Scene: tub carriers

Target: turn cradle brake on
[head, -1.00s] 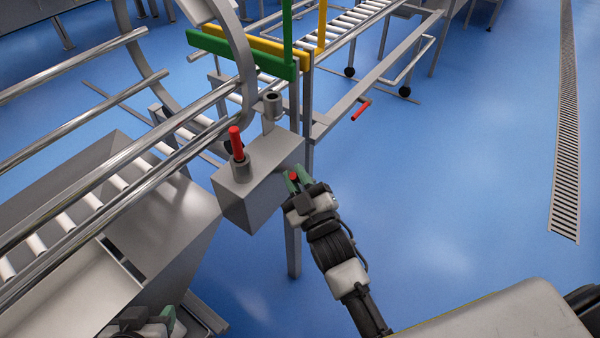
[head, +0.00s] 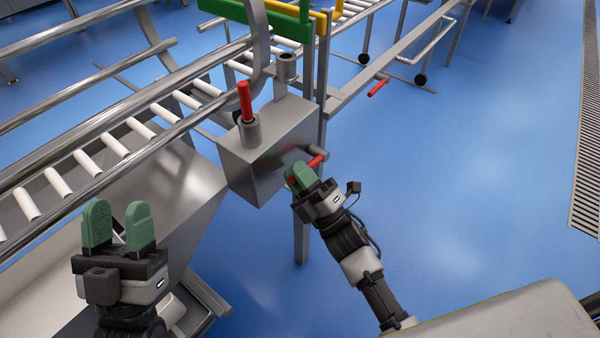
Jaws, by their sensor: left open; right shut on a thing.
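A grey box (head: 255,165) stands on a post beside the railed cradle conveyor. An upright red lever (head: 246,103) rises from a collar on its top. A second red handle (head: 317,161) sticks out at the box's right front side, slanting up to the right. My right gripper (head: 301,177) is shut on this second handle, and its fingers hide part of it. My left gripper (head: 119,226) is open and empty, fingers up, at the lower left in front of the rails. No label shows which handle is the cradle brake.
Steel rails and white rollers (head: 87,162) run along the left. A green bar (head: 262,20) and a yellow bar stand behind the box. A third red handle (head: 378,88) is on the far conveyor's frame. Blue floor (head: 470,190) is clear at right.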

